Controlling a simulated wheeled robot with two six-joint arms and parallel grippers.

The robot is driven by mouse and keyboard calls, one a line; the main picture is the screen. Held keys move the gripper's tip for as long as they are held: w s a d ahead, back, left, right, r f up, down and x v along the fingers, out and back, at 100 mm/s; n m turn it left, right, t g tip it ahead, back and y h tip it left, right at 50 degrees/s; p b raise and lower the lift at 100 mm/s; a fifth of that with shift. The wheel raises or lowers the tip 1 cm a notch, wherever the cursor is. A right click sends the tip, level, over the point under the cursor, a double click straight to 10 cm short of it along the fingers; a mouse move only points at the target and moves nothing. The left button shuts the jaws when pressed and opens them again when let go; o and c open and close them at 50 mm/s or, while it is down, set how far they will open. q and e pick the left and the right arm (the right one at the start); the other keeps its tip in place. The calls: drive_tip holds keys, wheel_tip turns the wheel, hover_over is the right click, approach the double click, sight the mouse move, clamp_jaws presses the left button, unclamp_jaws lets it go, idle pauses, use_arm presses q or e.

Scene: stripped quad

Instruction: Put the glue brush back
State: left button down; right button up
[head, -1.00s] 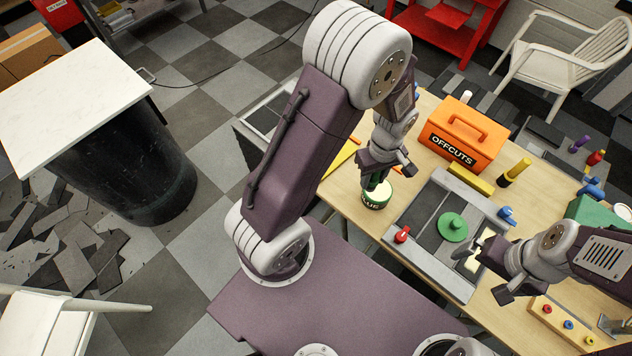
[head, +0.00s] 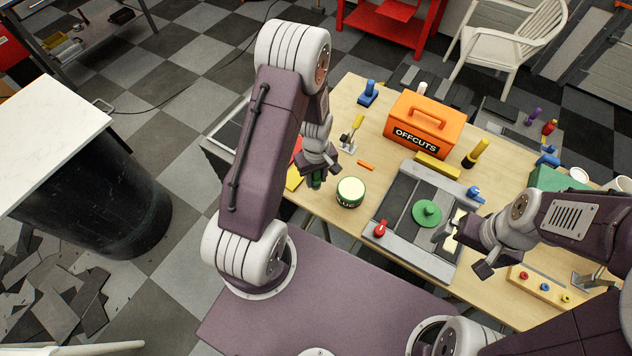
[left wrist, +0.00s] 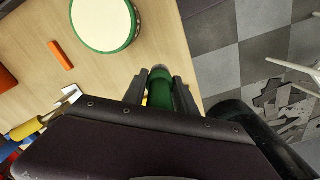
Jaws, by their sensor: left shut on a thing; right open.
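My left gripper (head: 318,181) is shut on a green-handled thing, taken to be the glue brush (head: 316,180). It is left of the glue pot, near the table's front left edge. In the left wrist view the green handle (left wrist: 161,92) sits between the fingers with a greyish tip; bristles cannot be made out. The glue pot (head: 350,193), green with a cream top, stands upright on the table, apart from the brush. It also shows in the left wrist view (left wrist: 103,24). My right gripper (head: 462,252) is open beside the grey tray's right side.
The grey tray (head: 402,247) carries a green round piece (head: 427,213) and a red knob. An orange OFFCUTS box (head: 426,124) stands behind.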

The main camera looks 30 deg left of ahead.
sight(316, 184)
use_arm(q)
wheel_tip(316, 184, down, 4)
drive_tip(key=shift+r+p, duration=0.15)
drive_tip(key=shift+p, duration=0.4)
drive_tip(key=shift+f, duration=0.3)
drive_tip(key=c, duration=1)
unclamp_jaws()
